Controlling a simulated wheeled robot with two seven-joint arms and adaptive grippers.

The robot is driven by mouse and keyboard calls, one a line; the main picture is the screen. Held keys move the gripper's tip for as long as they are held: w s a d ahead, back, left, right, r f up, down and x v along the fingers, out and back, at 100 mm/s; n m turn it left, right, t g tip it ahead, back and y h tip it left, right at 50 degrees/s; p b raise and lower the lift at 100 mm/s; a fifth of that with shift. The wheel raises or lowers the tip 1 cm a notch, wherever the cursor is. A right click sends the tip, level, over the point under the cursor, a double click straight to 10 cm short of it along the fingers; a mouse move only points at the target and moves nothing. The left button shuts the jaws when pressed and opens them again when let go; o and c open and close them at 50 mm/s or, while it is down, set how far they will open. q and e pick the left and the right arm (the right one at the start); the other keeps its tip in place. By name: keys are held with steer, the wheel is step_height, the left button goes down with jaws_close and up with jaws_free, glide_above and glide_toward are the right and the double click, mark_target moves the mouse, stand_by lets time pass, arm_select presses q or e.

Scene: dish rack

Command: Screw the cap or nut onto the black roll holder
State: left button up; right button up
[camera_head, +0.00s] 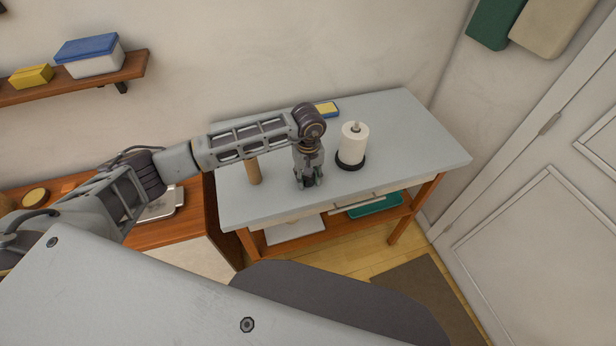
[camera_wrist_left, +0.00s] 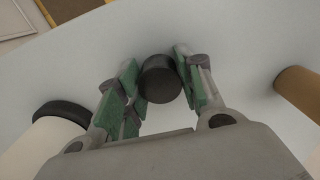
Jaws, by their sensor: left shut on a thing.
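The roll holder stands upright on the grey table, with a black round base (camera_head: 350,164) and a white paper roll (camera_head: 354,145) around its post. The post's grey tip (camera_head: 356,127) shows above the roll. My left gripper (camera_head: 309,184) points down just left of the holder, low over the table and apart from it. In the left wrist view it is shut on a black round cap (camera_wrist_left: 160,79), held between its green pads. The holder's base (camera_wrist_left: 62,112) shows at the left there. My right gripper is in no view.
A brown cardboard tube (camera_head: 253,171) stands upright left of my left gripper. A yellow and blue sponge-like item (camera_head: 326,109) lies at the table's back. The grey table top (camera_head: 420,146) is clear to the right of the holder.

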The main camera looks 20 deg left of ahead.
arm_select(q)
steer(key=shift+r+p, duration=0.75)
steer(key=shift+r, duration=2.15)
